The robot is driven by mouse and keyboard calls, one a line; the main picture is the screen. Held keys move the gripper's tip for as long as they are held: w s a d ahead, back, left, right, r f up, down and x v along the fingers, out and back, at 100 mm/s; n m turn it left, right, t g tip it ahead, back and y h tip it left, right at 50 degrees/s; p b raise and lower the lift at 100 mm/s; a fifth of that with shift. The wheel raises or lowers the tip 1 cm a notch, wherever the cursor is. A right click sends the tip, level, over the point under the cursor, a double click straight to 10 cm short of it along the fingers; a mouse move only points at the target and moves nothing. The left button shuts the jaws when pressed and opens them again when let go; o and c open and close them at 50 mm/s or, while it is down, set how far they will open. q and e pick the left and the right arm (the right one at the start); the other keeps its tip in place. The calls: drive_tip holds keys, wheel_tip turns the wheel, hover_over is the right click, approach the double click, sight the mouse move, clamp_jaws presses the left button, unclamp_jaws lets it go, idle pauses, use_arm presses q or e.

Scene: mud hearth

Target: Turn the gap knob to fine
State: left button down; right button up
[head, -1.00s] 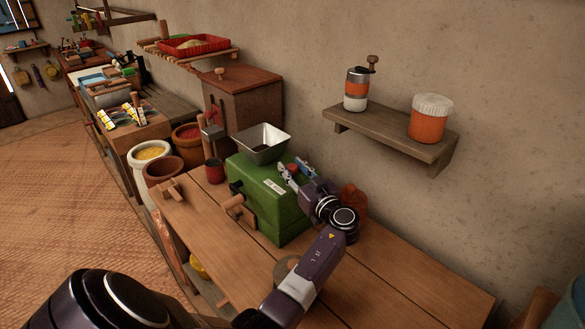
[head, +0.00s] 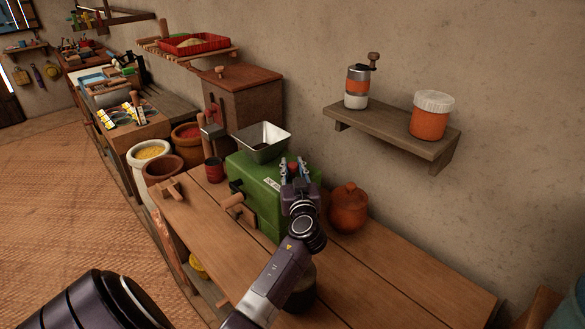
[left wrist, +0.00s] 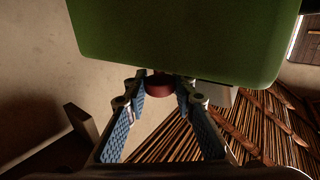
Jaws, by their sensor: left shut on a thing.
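The green mill box (head: 262,197) stands on the wooden table, with a metal hopper (head: 262,142) on top and a wooden crank handle (head: 233,200) on its front. A red knob (head: 293,168) sits at the box's top right side. My left gripper (head: 295,170) is shut on this knob, its blue-padded fingers on either side. In the left wrist view the red knob (left wrist: 159,88) shows between the fingertips, beside the green box (left wrist: 185,35). The setting marks cannot be read. My right gripper is not in view.
A clay jug (head: 347,208) stands right of the mill, close to my wrist. A red cup (head: 214,171) stands left of it. A wall shelf (head: 390,134) holds a hand grinder (head: 357,86) and an orange jar (head: 431,116). The table's right part (head: 410,275) is clear.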

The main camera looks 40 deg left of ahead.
use_arm(q)
drive_tip(key=shift+s+m+t+h+p, duration=0.1)
drive_tip(key=shift+m+t+h+p, duration=0.25)
drive_tip(key=shift+m+t+h, duration=0.7)
drive_tip(key=m+t+h+p, duration=0.2)
drive_tip(key=h, duration=0.1)
drive_tip(key=shift+r+m+h, duration=0.2)
drive_tip(key=shift+m+h, duration=0.05)
drive_tip(key=m+t+h+p, duration=0.1)
drive_tip(key=m+h, duration=0.1)
drive_tip(key=h, duration=0.1)
drive_tip(key=shift+f+t+p, duration=0.1)
drive_tip(key=shift+t+p, duration=0.15)
drive_tip(key=shift+p, duration=0.05)
drive_tip(key=shift+m+h+p, duration=0.35)
drive_tip(key=shift+m+h, duration=0.25)
drive_tip(key=shift+h, duration=0.3)
drive_tip(key=shift+f+t+h, duration=0.15)
drive_tip(key=shift+t+h, duration=0.15)
drive_tip(key=c, duration=1.6)
unclamp_jaws()
drive_tip(key=s, duration=0.4)
drive_tip(key=s+d, duration=0.1)
drive_tip(key=s, duration=0.3)
drive_tip(key=s+d, duration=0.1)
drive_tip(key=s, duration=0.2)
drive_tip(key=shift+s, duration=0.4)
